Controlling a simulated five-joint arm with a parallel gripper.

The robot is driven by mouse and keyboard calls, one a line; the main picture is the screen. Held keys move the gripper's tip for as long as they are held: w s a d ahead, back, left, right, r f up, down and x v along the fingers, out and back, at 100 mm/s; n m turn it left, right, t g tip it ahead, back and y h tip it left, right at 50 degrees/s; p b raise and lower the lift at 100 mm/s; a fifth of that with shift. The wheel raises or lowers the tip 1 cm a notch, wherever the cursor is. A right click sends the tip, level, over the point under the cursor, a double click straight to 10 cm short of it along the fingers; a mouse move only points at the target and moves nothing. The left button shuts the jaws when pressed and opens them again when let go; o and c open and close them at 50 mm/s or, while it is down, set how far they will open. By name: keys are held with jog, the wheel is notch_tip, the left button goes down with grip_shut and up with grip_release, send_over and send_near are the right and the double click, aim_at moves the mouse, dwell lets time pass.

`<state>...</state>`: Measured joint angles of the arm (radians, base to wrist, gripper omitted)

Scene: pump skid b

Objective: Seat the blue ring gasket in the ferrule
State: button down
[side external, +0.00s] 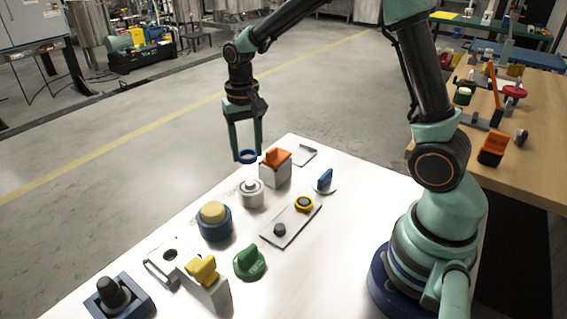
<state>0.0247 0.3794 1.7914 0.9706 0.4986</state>
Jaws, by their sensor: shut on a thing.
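My gripper (246,154) points down over the far left edge of the white table, with its two green fingers shut on the blue ring gasket (246,160). The gasket is held roughly level in the air, and its open centre is partly visible between the fingertips. A pale grey round stepped part (251,194) stands on the table below and nearer the camera. It looks most like the ferrule, but I cannot tell for certain. The gasket is apart from it.
A grey block with an orange top (275,168) stands close to the right of the gripper. The white table (345,250) has clear room in front.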

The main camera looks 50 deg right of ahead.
aim_at(250, 182)
jog(key=shift+f, duration=2.9)
jog(key=shift+f, duration=1.1)
jog(key=shift+c, duration=0.9)
grip_release()
notch_tip(250, 182, up, 12)
